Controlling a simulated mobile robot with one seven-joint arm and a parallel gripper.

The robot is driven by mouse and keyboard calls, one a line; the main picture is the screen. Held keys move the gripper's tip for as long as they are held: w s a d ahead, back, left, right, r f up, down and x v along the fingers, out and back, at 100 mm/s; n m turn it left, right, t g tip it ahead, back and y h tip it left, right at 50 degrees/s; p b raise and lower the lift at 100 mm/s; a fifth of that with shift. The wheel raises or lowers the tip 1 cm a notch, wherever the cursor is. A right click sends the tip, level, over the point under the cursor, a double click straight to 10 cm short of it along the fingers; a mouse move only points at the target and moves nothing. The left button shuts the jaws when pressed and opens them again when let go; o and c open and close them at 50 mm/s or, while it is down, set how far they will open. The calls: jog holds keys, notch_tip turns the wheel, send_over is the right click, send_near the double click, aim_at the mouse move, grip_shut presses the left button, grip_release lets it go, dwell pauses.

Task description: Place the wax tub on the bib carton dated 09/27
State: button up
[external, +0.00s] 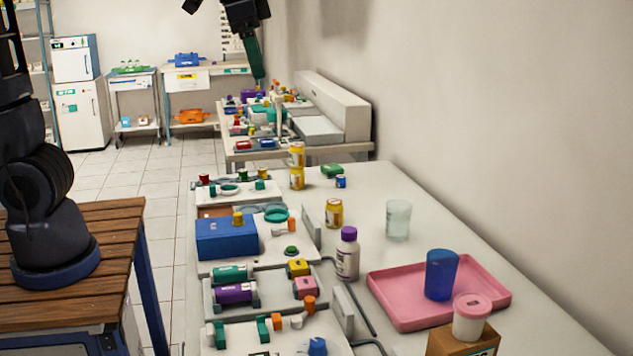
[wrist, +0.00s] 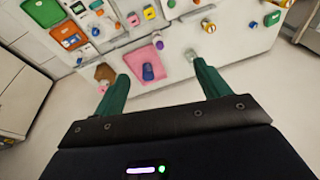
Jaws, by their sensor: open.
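A white tub with a pink lid (external: 473,318), which looks like the wax tub, is at the front right of the table in the external view. It appears to stand on a brown carton (external: 456,342), cut off by the lower edge. A brown carton (wrist: 104,72) also shows left of the pink tray in the wrist view, with a small pale thing beside it. No date is readable, so I cannot tell which carton bears 09/27. My gripper (wrist: 161,70) is open and empty, its green fingers apart. In the external view my gripper (external: 256,65) is high above the far end.
A pink tray (external: 400,312) holds a blue cup (external: 441,275). A clear cup (external: 398,220), a purple-capped bottle (external: 347,254) and yellow jars (external: 334,213) stand nearby. Compartments of small coloured items line the left side. The wall bounds the right. Bare table lies between clear cup and tray.

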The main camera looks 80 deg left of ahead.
jog(key=s+a+f, duration=0.2)
jog(key=s+a, duration=0.2)
jog(key=s, duration=0.3)
jog(key=s+a+f+n+t, duration=0.1)
jog(key=s+a, duration=0.3)
jog(key=s, duration=0.4)
jog(key=s+a+f, duration=0.2)
jog(key=s+a, duration=0.2)
jog(key=s, duration=0.3)
jog(key=shift+s+f+t+h, duration=0.25)
jog(key=shift+f+t+h, duration=0.1)
jog(key=shift+t+h, duration=0.05)
